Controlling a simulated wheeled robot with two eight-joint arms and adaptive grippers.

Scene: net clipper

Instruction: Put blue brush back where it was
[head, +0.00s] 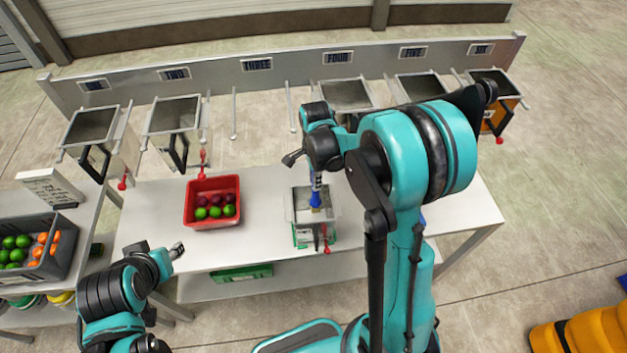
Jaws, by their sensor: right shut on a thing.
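The blue brush (316,197) hangs upright below my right gripper (315,172), which is shut on its upper end. The brush's lower end is over or inside the open mouth of a metal bin (301,234) with green on its sides and a red-tipped lever, on the white table. I cannot tell whether the brush touches the bin. My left gripper (177,251) is empty, low over the table's front left edge; its finger opening is too small to read. My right arm hides part of the table's right side.
A red crate (213,222) with green and dark red fruit stands on the white table (150,215). A grey crate (62,262) is at left. Several bins hang on the numbered rack (215,75) behind; slot three (257,65) is without a bin. Yellow objects (590,335) lie lower right.

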